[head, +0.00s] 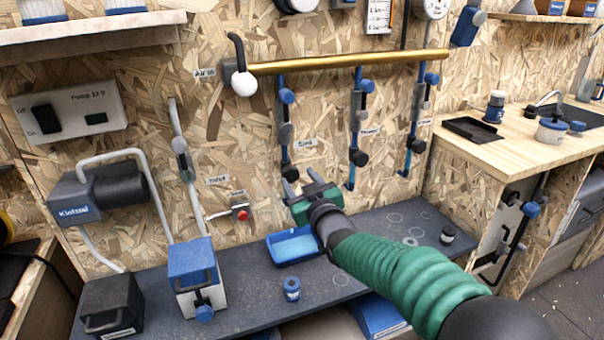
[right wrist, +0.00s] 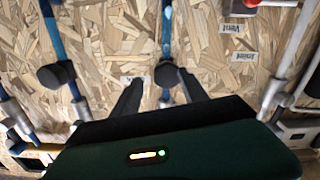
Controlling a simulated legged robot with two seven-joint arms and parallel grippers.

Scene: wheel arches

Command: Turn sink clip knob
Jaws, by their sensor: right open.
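The sink line is the leftmost of three blue tubes below the brass pipe, beside a small label that appears to read Sink (head: 305,142). Its clip has a black round knob (head: 291,173) at the lower end. My right gripper (head: 300,180) is open, close to this knob, with its fingers pointing at the wall. In the right wrist view, which looks upside down, the knob (right wrist: 168,74) appears between the two fingertips (right wrist: 160,78). I cannot tell whether the fingers touch it. My left gripper is not in view.
Two more clip knobs hang to the right, the nearest (head: 359,158) on the middle tube. A brass pipe (head: 350,64) runs above. Below are a bench (head: 345,290) with a blue tray (head: 292,247), a small blue-topped jar (head: 292,289) and a blue-and-white box (head: 193,272).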

